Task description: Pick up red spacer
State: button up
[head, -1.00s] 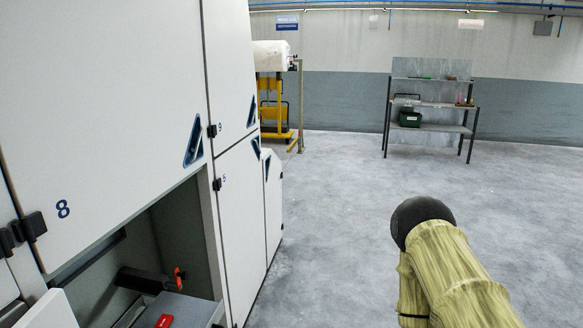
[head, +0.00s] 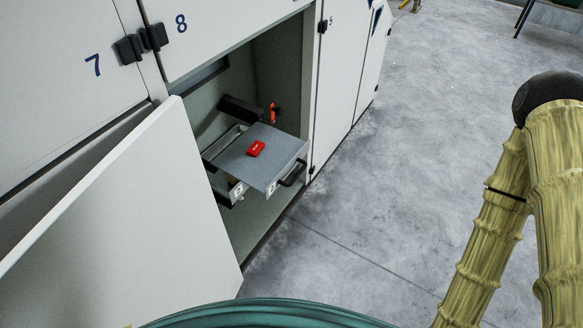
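A small red block (head: 256,149), which looks like the red spacer, lies on a flat grey plate (head: 236,160) inside an open cabinet bay in the head view. The plate covers much of a drawer-like tray with a dark handle (head: 293,174) at its front. My arm shows at the right in a yellow-green ribbed cover, well apart from the block. My gripper is not visible in this view.
A white cabinet door (head: 130,215) stands open at the lower left, in front of the bay. A dark cylinder with an orange-red part (head: 272,113) sits behind the plate. The grey floor (head: 390,190) right of the cabinet is clear.

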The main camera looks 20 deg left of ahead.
aim_at(257, 147)
jog(key=z, duration=0.05)
jog(key=k, duration=0.5)
jog(key=z, duration=1.75)
jog(key=i, duration=1.05)
jog(key=u, duration=3.2)
